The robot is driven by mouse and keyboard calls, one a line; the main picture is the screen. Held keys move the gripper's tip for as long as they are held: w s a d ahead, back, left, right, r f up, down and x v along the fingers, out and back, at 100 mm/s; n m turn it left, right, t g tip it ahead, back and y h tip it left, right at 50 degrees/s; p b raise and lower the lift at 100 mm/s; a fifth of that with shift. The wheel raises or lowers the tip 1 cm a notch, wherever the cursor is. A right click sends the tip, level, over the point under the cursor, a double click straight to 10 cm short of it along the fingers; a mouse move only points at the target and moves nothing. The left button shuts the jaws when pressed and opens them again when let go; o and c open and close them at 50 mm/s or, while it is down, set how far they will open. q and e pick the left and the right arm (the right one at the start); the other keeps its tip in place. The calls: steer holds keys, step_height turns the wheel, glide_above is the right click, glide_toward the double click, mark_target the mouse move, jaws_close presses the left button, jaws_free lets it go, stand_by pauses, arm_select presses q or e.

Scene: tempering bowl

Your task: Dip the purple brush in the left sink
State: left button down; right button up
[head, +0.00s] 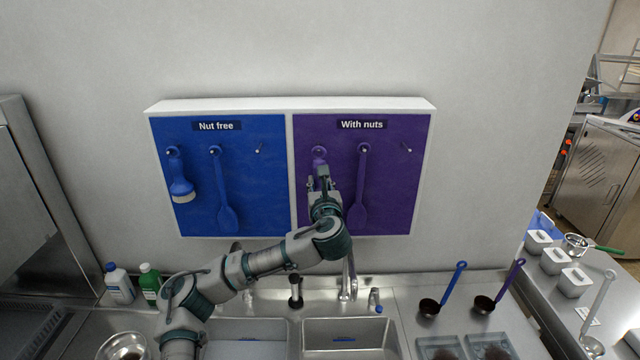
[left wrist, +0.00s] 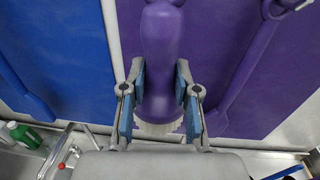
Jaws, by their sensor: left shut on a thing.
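The purple brush (left wrist: 163,60) hangs against the purple "With nuts" half of the wall board, bristles down. Its top end also shows in the head view (head: 319,153), with the rest hidden behind my gripper. My left gripper (head: 322,180) is in front of it. In the left wrist view my left gripper (left wrist: 160,105) is shut on the brush, one finger on each side just above the pale bristles. The left sink (head: 245,338) is below the board, partly behind my left arm. My right gripper is not in view.
A purple spatula (head: 359,190) hangs close to the right of the brush. A blue brush (head: 181,180) and a blue spatula (head: 223,185) hang on the "Nut free" half. The faucet (head: 348,280) stands below the board, beside the right sink (head: 350,340). Bottles (head: 119,284) stand at left.

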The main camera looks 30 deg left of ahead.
mark_target(318, 184)
arm_select(q)
steer(key=shift+s, duration=0.15)
stand_by(0.4)
steer(key=shift+p+v, duration=0.3)
steer(key=shift+v, duration=2.2)
steer(key=shift+s+a+r, duration=0.1)
steer(key=shift+p, duration=0.35)
steer(key=shift+s+f, duration=0.25)
steer(key=shift+s+d+f+b, duration=0.25)
steer(key=shift+s+d+f, duration=0.2)
steer(key=shift+s, duration=0.2)
steer(key=shift+s+d+f+b, duration=0.3)
steer(key=shift+s+d+f, duration=0.15)
steer(key=shift+s, duration=0.15)
steer(key=shift+s+d+f+b, duration=0.25)
steer(key=shift+s+d+f, duration=0.15)
steer(key=shift+s, duration=0.25)
